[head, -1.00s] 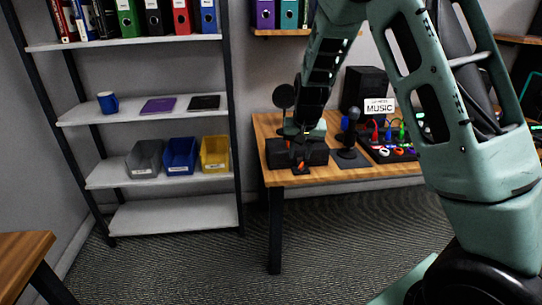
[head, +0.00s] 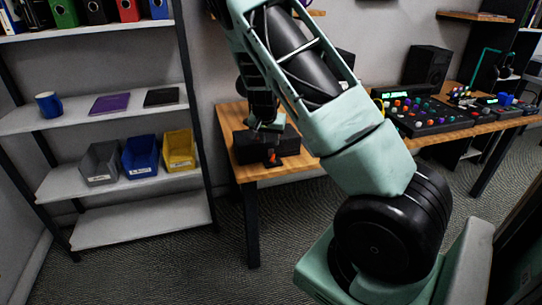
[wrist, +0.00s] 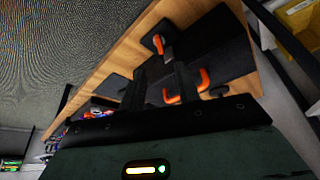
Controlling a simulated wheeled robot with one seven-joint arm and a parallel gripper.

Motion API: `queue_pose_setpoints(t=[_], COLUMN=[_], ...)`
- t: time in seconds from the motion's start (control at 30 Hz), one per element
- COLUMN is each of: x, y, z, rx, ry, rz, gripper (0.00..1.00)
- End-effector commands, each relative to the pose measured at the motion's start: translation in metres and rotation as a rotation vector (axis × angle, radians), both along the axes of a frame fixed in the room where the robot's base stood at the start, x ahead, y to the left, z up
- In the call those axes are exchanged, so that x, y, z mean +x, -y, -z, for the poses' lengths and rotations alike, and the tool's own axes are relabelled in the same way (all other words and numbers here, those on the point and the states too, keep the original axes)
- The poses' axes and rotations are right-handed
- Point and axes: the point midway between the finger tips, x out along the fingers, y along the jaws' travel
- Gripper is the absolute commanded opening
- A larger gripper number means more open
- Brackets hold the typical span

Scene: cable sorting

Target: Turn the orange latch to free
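The orange latch (head: 272,158) shows on the front of a black case (head: 242,146) on the wooden desk. In the wrist view the latch (wrist: 159,45) sits on a small dark mount, just beyond my fingertips. My gripper (wrist: 160,68) has two dark fingers standing apart with a gap between them, and nothing shows held in it. Whether a finger touches the latch I cannot tell. A bent orange piece (wrist: 203,80) shows beside the fingers, partly hidden. In the head view my gripper (head: 266,128) is just above the latch, and my arm hides part of the case.
The wooden desk (head: 240,118) holds a mixer (head: 435,115) and a speaker (head: 428,66) to the right. A shelf at left carries grey (head: 101,163), blue (head: 140,156) and yellow bins (head: 179,150). The carpet before the desk is clear.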

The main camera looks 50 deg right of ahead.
Motion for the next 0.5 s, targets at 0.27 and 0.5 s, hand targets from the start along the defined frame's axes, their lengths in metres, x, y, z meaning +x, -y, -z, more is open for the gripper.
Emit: queue_pose_setpoints(t=[0.27, 0.5], x=[0.010, 0.016], y=[0.020, 0.031], z=[0.055, 0.085], rx=[0.001, 0.000], ry=[-0.002, -0.001], rz=[0.002, 0.000], gripper=[0.33, 0.33])
